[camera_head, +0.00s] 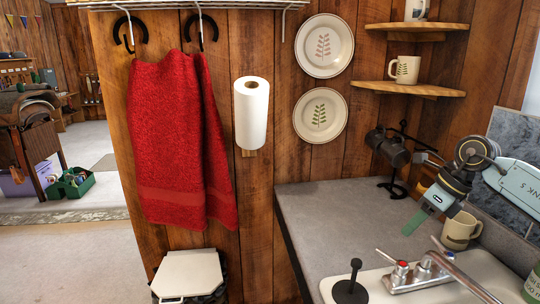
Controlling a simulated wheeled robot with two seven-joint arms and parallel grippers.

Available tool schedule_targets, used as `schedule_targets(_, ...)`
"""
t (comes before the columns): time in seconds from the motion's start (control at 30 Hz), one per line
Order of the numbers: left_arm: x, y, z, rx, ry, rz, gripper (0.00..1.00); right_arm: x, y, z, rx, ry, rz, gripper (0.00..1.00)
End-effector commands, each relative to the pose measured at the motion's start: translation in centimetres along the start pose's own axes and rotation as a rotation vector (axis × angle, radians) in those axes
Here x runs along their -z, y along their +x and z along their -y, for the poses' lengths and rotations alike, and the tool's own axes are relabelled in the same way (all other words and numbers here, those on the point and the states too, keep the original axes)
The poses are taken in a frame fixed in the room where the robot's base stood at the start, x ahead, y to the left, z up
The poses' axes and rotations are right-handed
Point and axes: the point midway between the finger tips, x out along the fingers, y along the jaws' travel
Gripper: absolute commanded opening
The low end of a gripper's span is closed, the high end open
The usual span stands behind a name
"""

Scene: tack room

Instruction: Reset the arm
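My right arm comes in from the right edge, and its gripper (416,221) hangs over the grey countertop, pointing down and to the left. A teal fingertip part shows at its lower end. I cannot make out two separate fingers or a gap between them. Nothing is seen held in it. A beige mug (459,231) stands on the counter just right of and behind the gripper in the picture. My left gripper is not in view.
The grey countertop (345,207) is clear at its left. A mug rack (392,185) with dark mugs stands behind the gripper. A sink (385,292) with a faucet (420,270) lies in front. A red towel (180,140), paper roll (251,113) and two plates (324,46) hang left.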

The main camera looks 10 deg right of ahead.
Motion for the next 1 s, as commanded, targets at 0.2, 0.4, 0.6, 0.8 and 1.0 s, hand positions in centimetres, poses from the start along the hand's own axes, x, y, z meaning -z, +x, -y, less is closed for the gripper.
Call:
schedule_targets(0.2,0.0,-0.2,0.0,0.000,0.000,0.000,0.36,0.1,4.5,-0.1,-0.003,0.000,-0.003,0.34)
schedule_targets(0.4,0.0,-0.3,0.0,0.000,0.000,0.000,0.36,0.0,7.8,-0.1,-0.003,0.001,-0.002,0.34)
schedule_targets(0.6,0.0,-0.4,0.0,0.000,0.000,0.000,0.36,0.0,9.6,0.0,-0.001,0.000,-0.002,0.34)
schedule_targets(0.8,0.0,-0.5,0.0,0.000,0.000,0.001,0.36,-0.5,9.6,-0.1,0.004,0.008,0.001,0.34)
schedule_targets(1.0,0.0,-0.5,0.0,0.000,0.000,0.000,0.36,-0.4,9.6,-0.1,0.004,0.008,0.001,0.34)
